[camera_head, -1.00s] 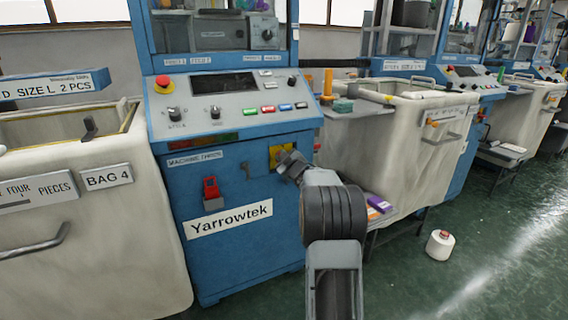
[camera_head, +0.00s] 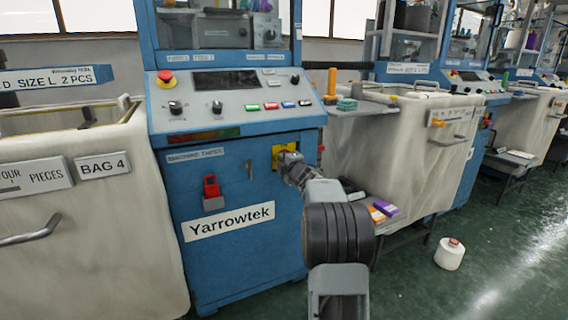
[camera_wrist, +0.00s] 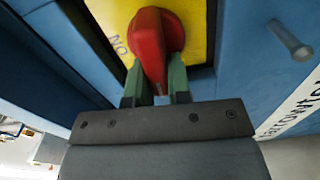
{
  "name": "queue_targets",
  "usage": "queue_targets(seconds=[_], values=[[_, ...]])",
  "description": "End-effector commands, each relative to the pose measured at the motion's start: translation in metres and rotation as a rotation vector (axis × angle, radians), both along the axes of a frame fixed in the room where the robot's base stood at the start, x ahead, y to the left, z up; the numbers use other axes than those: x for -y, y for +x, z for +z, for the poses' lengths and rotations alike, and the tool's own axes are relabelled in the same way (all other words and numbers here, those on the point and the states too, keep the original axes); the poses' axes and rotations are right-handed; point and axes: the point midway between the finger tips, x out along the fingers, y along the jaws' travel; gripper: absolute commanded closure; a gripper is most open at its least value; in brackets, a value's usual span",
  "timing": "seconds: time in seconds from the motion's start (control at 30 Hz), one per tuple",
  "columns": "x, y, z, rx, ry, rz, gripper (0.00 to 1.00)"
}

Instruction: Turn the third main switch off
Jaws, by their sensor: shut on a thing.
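The main switch is a red rotary knob (camera_wrist: 154,45) on a yellow plate (camera_wrist: 202,20) in the wrist view. In the head view the yellow plate (camera_head: 277,158) is on the front of the blue Yarrowtek machine, mostly hidden by my gripper. My gripper (camera_wrist: 157,82) is shut on the red knob, with one green finger on each side of it. In the head view my gripper (camera_head: 284,157) reaches the plate from the lower right. Lettering shows on the plate at the knob's left; the knob's exact setting is hard to tell.
A red lock-like part (camera_head: 211,187) and a small grey handle (camera_head: 248,170) are on the same blue panel. The control console (camera_head: 235,103) juts out above. A white BAG 4 bin (camera_head: 95,240) stands left, another bin (camera_head: 400,150) right. A yarn cone (camera_head: 449,254) stands on the floor.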

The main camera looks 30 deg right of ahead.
Motion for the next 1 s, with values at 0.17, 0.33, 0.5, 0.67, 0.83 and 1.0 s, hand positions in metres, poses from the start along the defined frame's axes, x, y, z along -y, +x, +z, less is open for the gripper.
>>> queue_targets(seconds=[0.17, 0.33, 0.5, 0.67, 0.83, 1.0], values=[[-0.0008, 0.0003, -0.0014, -0.008, -0.058, 0.002, 1.0], [-0.0007, 0.0003, -0.0018, -0.012, -0.085, 0.001, 1.0], [-0.0007, 0.0003, -0.0018, -0.013, -0.094, 0.001, 1.0], [-0.0007, 0.0003, -0.0018, -0.013, -0.095, 0.002, 1.0], [-0.0007, 0.0003, -0.0019, -0.013, -0.095, 0.002, 0.78], [-0.0004, 0.0002, -0.002, -0.013, -0.093, 0.001, 0.62]])
